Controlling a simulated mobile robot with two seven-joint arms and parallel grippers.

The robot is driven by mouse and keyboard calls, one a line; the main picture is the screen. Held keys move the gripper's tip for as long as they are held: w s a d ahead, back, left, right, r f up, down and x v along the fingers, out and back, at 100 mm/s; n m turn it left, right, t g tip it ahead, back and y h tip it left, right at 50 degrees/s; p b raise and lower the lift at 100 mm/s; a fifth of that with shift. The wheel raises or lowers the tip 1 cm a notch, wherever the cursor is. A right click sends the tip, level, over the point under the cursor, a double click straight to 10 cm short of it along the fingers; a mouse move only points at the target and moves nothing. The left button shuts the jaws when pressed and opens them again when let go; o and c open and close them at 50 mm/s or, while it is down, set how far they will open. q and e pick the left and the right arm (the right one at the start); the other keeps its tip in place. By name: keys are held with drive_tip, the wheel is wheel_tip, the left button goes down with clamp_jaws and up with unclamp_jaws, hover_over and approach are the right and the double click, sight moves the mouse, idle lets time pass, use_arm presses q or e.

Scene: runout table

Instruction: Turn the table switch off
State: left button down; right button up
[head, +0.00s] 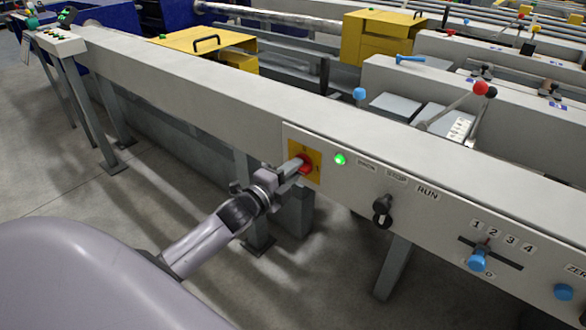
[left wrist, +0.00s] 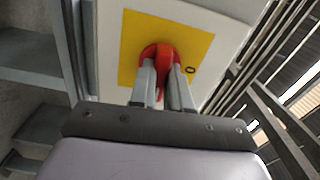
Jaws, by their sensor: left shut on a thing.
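The table switch is a red rotary knob (head: 305,163) on a yellow plate (head: 318,171), at the left end of the panel on the table's front face. My left gripper (head: 297,168) reaches it from the lower left and is shut on the red knob. In the left wrist view the knob (left wrist: 164,62) sits between the two fingers of my left gripper (left wrist: 162,90), on the yellow plate (left wrist: 196,42). A mark like an "O" shows on the plate right of the knob. My right gripper is not in view.
A lit green lamp (head: 340,159) is right of the plate. Further right are a black selector (head: 382,208) with STOP and RUN labels, a blue slider knob (head: 478,260) and another blue knob (head: 563,292). A table leg (head: 392,268) stands below. Open floor lies at the left.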

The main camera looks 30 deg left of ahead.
use_arm(q)
drive_tip(key=shift+w+r+n+p, duration=0.1)
drive_tip(key=shift+n+p, duration=1.7)
drive_tip(key=shift+n, duration=2.45)
drive_tip(key=shift+r+n+p, duration=0.1)
drive_tip(key=shift+n+p, duration=1.7)
drive_tip(key=shift+n, duration=2.45)
drive_tip(key=c, duration=1.1)
unclamp_jaws()
drive_tip(key=shift+f, duration=0.1)
drive_tip(key=shift+s+a+p, duration=0.15)
drive_tip(key=shift+s+p, duration=0.2)
drive_tip(key=shift+s, duration=1.45)
drive_tip(key=shift+s+a+p, duration=0.15)
drive_tip(key=shift+s+p, duration=0.15)
drive_tip(key=shift+s, duration=1.45)
